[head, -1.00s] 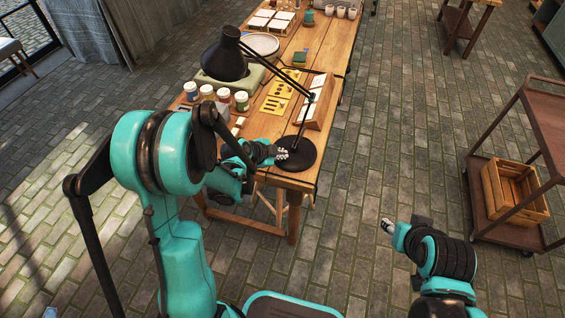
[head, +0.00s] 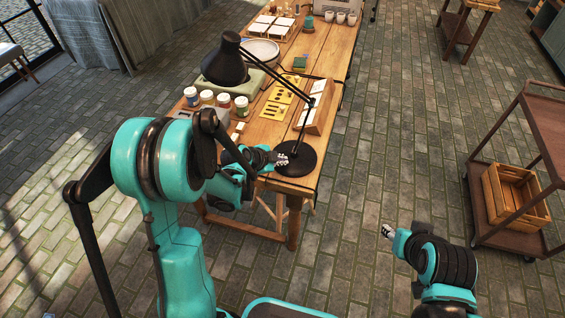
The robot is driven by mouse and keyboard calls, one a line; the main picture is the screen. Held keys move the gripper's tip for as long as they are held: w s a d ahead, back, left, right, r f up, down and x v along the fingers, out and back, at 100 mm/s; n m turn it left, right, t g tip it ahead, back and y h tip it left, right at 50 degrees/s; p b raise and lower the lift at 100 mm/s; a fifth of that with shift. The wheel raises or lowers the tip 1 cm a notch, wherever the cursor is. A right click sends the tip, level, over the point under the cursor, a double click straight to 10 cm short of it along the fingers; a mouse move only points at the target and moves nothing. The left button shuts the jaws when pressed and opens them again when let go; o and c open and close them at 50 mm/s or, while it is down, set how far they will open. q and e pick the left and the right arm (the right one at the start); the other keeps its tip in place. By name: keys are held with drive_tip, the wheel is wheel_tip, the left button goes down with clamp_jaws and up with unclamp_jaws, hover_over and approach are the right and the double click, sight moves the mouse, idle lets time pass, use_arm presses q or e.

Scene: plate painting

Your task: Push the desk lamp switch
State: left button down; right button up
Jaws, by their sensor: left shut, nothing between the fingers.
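A black desk lamp (head: 226,66) stands on the wooden table, its shade over a pale green box and its long thin arm running down to a round black base (head: 302,160) near the table's front right corner. My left gripper (head: 283,160) is shut and empty, its tip over or against the left part of the lamp base; I cannot tell whether it touches. The lamp switch cannot be made out; the gripper may hide it. My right gripper (head: 387,231) is held over the floor at the right, away from the table; its fingers are too small to judge.
The wooden table (head: 335,60) holds several paint jars (head: 224,101), yellow stencil sheets (head: 272,110), a wooden rack (head: 317,108) beside the lamp arm and white cups at the back. A cart with a wooden crate (head: 514,196) stands at the right.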

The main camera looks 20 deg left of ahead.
use_arm(q)
drive_tip(key=shift+f, duration=0.15)
idle(0.3)
drive_tip(key=shift+f+b, duration=0.35)
drive_tip(key=shift+b, duration=0.2)
drive_tip(key=shift+r, duration=0.1)
drive_tip(key=shift+r+p, duration=0.3)
drive_tip(key=shift+r, duration=0.1)
wheel_tip(320, 180, up, 6)
drive_tip(key=p, duration=0.4)
